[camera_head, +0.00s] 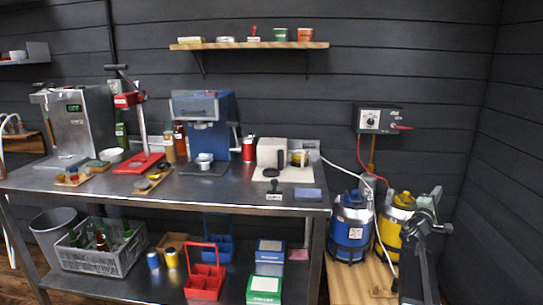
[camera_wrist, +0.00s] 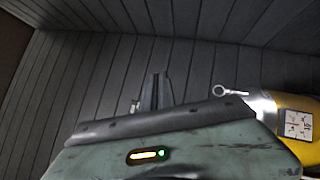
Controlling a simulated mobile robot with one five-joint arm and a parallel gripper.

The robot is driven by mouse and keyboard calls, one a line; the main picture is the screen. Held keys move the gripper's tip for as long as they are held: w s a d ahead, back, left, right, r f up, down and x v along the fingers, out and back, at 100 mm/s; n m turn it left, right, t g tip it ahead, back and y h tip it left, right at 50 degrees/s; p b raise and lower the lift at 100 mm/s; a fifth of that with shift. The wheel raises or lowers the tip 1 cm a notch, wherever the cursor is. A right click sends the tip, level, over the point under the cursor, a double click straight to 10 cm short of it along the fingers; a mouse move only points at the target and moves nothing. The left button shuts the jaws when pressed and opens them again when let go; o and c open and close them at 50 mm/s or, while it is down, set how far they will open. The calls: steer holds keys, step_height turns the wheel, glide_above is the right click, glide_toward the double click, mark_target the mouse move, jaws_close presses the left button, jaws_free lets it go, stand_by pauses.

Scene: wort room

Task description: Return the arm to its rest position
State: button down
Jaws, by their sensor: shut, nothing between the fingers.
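My arm stands at the right of the head view, in front of the yellow keg (camera_head: 395,222). My gripper (camera_head: 436,191) is at its upper end, against the dark wall. In the wrist view my gripper (camera_wrist: 158,80) shows as dark narrow fingers beyond the grey-green wrist housing, shut with nothing held. The yellow keg also shows in the wrist view (camera_wrist: 283,112), at the right edge, with a white label and a metal ring. No contact between my gripper and the keg is visible.
A blue keg (camera_head: 351,232) stands beside the yellow one on a wooden platform (camera_head: 352,283). A control box (camera_head: 381,121) hangs above, with a red cable. The steel workbench (camera_head: 225,192) on the left carries machines. Dark plank walls meet behind my arm.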

steer(key=w+a+f+m+y, duration=0.2)
steer(key=a+f+m, duration=0.1)
steer(key=a, duration=1.3)
steer(key=s+a+f+m+g+y, duration=0.35)
steer(key=s+a+f, duration=0.25)
steer(key=a+f, duration=0.25)
steer(key=s+a+f+m+g+y, duration=0.2)
steer(key=s+a+f+m+g, duration=0.4)
steer(key=f, duration=0.4)
steer(key=s+a+f+g+y, duration=0.2)
steer(key=s+a+f+y, duration=0.2)
steer(key=s+a, duration=0.35)
steer(key=s+a+f+g+y, duration=0.2)
steer(key=s+a+f+y, duration=0.25)
steer(key=s+a, duration=0.35)
step_height(320, 180, up, 23)
steer(key=a+p, duration=0.1)
steer(key=p, duration=2.2)
steer(key=shift+a+n+g, duration=0.15)
steer(key=shift+n+g, duration=0.2)
steer(key=shift+f, duration=0.15)
